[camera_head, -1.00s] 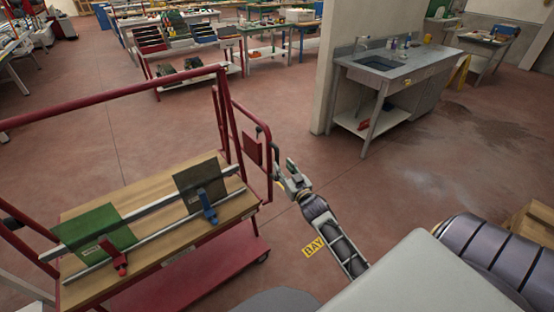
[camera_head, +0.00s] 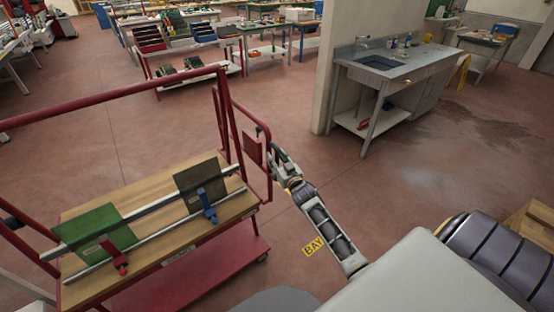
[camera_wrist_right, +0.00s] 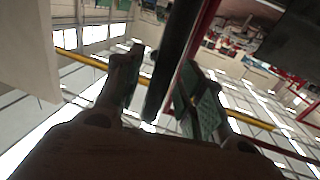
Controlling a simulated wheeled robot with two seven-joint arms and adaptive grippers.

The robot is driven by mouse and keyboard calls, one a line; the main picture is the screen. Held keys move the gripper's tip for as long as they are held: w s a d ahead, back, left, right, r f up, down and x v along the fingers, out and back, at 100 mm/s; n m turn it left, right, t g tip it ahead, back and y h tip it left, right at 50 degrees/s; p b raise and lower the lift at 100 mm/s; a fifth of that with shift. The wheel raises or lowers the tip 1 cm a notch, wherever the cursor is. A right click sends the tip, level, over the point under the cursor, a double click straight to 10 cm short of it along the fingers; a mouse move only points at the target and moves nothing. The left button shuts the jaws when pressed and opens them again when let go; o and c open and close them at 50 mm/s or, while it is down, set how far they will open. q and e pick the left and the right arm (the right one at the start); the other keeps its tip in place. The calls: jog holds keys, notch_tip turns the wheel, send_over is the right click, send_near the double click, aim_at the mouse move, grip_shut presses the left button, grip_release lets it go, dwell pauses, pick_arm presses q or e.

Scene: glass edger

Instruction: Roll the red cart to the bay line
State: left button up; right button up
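The red cart (camera_head: 216,272) stands at the left, with a wooden deck, red rails and a handle loop (camera_head: 268,185) on its right side. My right gripper (camera_head: 274,155) is at that handle. In the right wrist view, its two fingers (camera_wrist_right: 158,90) are spread, with a dark bar (camera_wrist_right: 172,58) between them; I cannot tell whether either finger touches it. A yellow BAY marking (camera_head: 313,247) lies on the floor right of the cart, beside my right forearm. I cannot make out a bay line. My left gripper is not in view.
The cart carries a green panel (camera_head: 100,232), a dark panel (camera_head: 190,182) and metal rails with clamps. A sink bench (camera_head: 395,70) and a wall end (camera_head: 325,70) stand beyond, at right. Benches and racks fill the back. Open floor (camera_head: 130,125) lies behind the cart.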

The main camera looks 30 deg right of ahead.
grip_shut()
dwell(0.3)
jog(key=shift+d, duration=0.1)
